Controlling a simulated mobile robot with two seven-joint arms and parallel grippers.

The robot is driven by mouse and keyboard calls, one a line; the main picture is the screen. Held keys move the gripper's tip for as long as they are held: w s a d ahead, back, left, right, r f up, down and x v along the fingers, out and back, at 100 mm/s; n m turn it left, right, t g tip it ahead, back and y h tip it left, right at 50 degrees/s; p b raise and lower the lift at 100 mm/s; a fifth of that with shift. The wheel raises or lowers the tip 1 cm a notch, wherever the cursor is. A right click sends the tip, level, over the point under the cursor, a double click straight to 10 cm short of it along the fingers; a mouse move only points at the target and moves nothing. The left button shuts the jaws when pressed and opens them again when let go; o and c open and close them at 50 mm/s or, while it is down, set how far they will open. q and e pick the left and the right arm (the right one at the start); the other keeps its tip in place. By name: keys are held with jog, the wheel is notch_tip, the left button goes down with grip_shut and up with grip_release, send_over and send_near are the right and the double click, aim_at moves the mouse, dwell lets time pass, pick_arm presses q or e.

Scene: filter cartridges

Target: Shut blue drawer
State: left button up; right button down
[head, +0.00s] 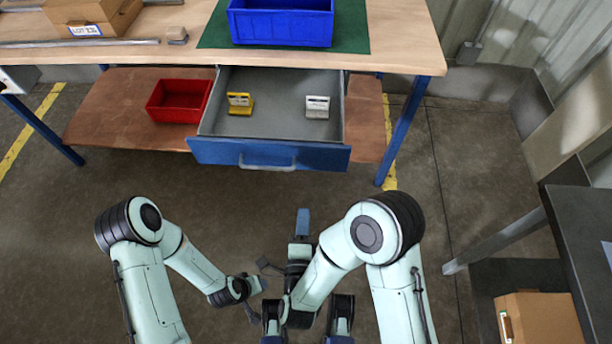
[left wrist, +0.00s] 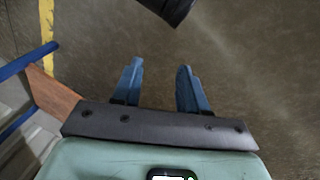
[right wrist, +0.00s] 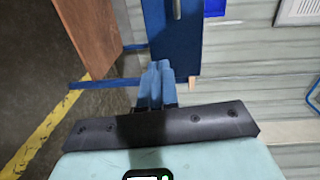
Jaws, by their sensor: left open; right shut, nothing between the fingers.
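The blue drawer (head: 215,152) is pulled out from under the workbench, its grey inside showing. Its blue front has a pale handle (head: 267,167). A yellow holder (head: 239,103) and a white one (head: 317,106) sit inside. My right gripper (head: 303,222) is shut and empty, pointing toward the drawer front with a gap of floor between them. In the right wrist view its closed fingers (right wrist: 157,85) appear just below the blue drawer front (right wrist: 186,45). My left gripper (head: 262,278) is lower and to the left, open and empty; its spread fingers (left wrist: 160,88) show over bare floor.
A blue bin (head: 282,28) stands on a green mat (head: 355,35) on the workbench (head: 405,48). A red bin (head: 180,100) is on the lower shelf (head: 110,115), left of the drawer. A blue table leg (head: 403,135) stands to the right. Floor before the drawer is clear.

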jog(key=m+p, duration=0.1)
jog(key=p, duration=0.2)
send_near(307, 160)
pick_arm(q)
jog(key=shift+s+d+r+g+b, duration=0.2)
jog(key=shift+s+d+r+b, duration=0.15)
jog(key=shift+s, duration=0.2)
jog(key=shift+s+d+r+g+b, duration=0.25)
jog(key=shift+s+b, duration=0.15)
jog(key=shift+s, duration=0.1)
pick_arm(e)
jog(key=shift+t, duration=0.4)
jog(key=w, duration=0.7)
jog(key=shift+f, duration=0.35)
